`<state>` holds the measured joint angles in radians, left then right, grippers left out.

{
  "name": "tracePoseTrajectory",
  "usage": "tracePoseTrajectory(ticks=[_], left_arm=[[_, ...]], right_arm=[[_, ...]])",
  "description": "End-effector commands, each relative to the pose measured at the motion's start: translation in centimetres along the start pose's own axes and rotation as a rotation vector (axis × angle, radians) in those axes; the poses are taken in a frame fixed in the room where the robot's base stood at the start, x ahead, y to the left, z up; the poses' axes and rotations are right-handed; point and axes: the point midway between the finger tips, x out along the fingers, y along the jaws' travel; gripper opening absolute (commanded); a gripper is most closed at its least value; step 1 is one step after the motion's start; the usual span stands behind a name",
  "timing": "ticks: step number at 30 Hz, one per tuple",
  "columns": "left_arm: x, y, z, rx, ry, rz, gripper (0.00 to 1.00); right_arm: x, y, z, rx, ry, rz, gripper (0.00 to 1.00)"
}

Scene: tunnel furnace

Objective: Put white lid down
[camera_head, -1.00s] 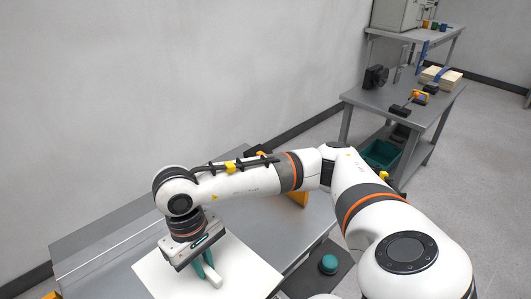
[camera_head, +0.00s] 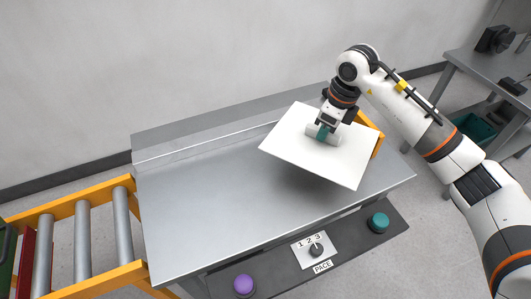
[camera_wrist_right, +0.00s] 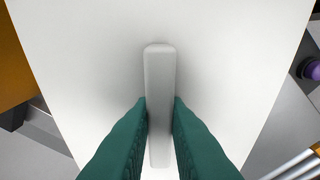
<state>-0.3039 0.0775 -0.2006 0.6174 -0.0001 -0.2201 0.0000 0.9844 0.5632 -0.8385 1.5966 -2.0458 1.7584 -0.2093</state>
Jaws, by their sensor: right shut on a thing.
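The white lid (camera_head: 340,160) is a flat square plate with a raised bar handle (camera_wrist_right: 159,95) on top. My right gripper (camera_head: 322,133) is shut on the handle, with a green finger on each side of it, as the right wrist view also shows (camera_wrist_right: 160,118). The lid is tilted in the head view and hangs above the right part of the grey metal table (camera_head: 220,195), with a shadow on the table beneath it. My left gripper is not in view.
A roller conveyor (camera_head: 80,235) with yellow rails meets the table's left end. A yellow part (camera_head: 368,123) stands behind the lid. A front panel holds a purple button (camera_head: 244,286), a PACE dial (camera_head: 316,250) and a green button (camera_head: 378,222). The table's left and middle are bare.

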Motion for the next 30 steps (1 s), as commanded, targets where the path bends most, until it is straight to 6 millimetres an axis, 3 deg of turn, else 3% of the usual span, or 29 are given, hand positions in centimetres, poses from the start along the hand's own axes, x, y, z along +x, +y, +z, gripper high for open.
tracePoseTrajectory(ticks=[4,10,14,21,30], left_arm=[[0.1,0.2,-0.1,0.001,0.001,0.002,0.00],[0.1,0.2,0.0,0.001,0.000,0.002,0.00],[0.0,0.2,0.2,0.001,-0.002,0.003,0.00],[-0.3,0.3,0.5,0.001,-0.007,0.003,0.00],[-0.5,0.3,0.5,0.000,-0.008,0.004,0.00]], right_arm=[[0.3,1.7,-1.2,0.323,0.009,0.057,0.00],[0.7,2.9,-1.8,0.570,0.012,0.103,0.00],[2.0,3.1,-1.6,0.620,0.010,0.111,0.00],[6.1,3.0,-0.8,0.621,0.011,0.110,0.00],[9.0,3.0,-0.3,0.620,0.010,0.110,0.00]])
